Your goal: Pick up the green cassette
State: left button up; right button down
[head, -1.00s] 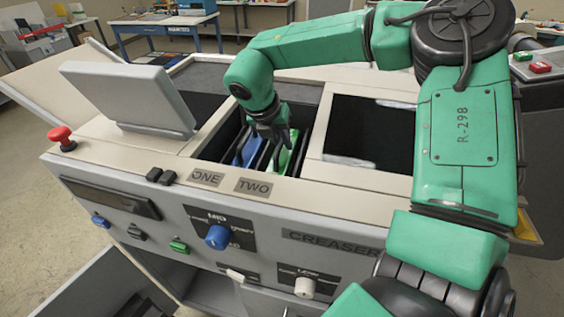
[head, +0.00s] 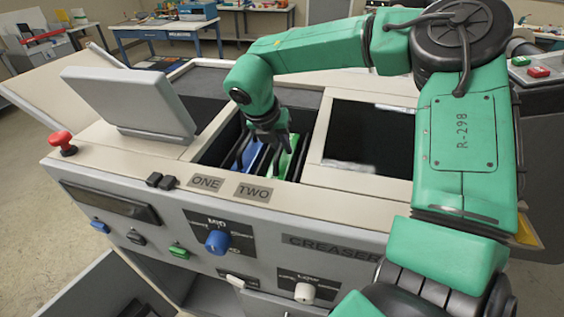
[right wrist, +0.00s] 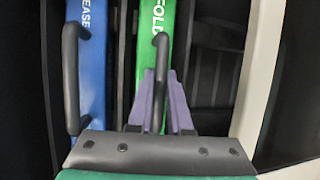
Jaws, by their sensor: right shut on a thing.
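The green cassette (head: 282,166) stands in the slot behind the TWO label, inside the open bay of the machine. The right wrist view shows its green top (right wrist: 151,45) marked FOLD and its black bar handle (right wrist: 160,75). My right gripper (head: 272,148) reaches down into the bay from above. Its purple fingers (right wrist: 160,103) are shut on the handle of the green cassette. The lower part of the cassette is hidden in the bay. My left gripper is not in view.
A blue cassette (head: 251,158) with its own black handle stands close to the left, behind the ONE label (head: 206,183). The bay's pale rim (head: 312,158) is close to the right. A tilted grey screen (head: 130,103) and a red button (head: 62,142) are further left.

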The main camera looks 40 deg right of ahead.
jog(key=shift+r+b, duration=0.3)
jog(key=shift+r, duration=0.3)
notch_tip(320, 180, up, 8)
jog(key=shift+b, duration=1)
notch_tip(320, 180, up, 9)
jog(key=shift+f, duration=0.15)
